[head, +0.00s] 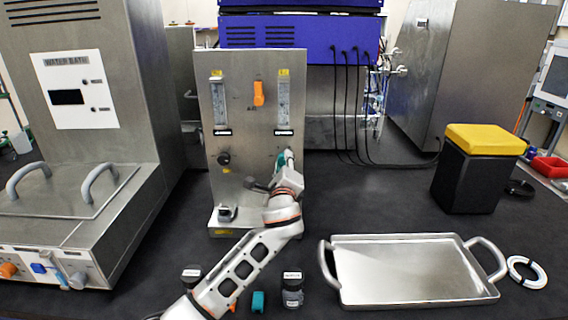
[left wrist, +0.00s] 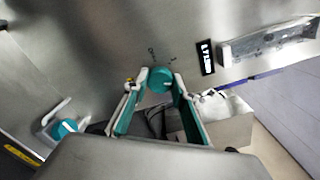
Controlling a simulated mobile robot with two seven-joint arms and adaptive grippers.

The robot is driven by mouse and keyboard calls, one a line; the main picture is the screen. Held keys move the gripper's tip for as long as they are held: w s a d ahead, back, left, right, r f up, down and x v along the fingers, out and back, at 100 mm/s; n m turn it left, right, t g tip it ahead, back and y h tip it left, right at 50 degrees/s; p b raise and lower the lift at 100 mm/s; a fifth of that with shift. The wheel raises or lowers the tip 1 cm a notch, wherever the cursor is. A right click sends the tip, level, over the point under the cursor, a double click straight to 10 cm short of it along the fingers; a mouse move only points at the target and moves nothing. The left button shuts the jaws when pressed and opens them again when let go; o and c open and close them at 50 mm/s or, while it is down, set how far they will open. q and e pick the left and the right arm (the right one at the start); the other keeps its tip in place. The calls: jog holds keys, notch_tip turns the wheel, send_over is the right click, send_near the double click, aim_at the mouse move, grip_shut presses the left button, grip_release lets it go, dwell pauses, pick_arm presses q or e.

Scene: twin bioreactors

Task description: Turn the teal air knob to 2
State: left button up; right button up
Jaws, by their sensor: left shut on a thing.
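The teal air knob (head: 281,161) sits on the front of the steel panel (head: 245,110), below the right-hand flow tube (head: 284,98). In the left wrist view the round teal knob (left wrist: 160,78) shows between my fingertips, with small dark marks on the panel above it. My left gripper (head: 288,158) is at the knob and shut on it; the two teal-padded fingers (left wrist: 160,84) flank it. The number the knob points to is too small to read. The arm hides the panel's lower right part. My right gripper is not in view.
An orange knob (head: 259,93) and a black knob (head: 224,158) are on the same panel. A second teal fitting (left wrist: 64,129) shows in the left wrist view. A steel tray (head: 410,268) lies at right, a black box with yellow lid (head: 485,140) behind it. Small bottles stand in front.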

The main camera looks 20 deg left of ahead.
pick_arm(q)
jog(key=shift+m, duration=0.7)
jog(key=o, duration=1.1)
jog(key=shift+s, duration=0.1)
jog(key=v, duration=1.1)
jog(key=shift+s+d, duration=0.15)
jog(key=shift+s, duration=0.2)
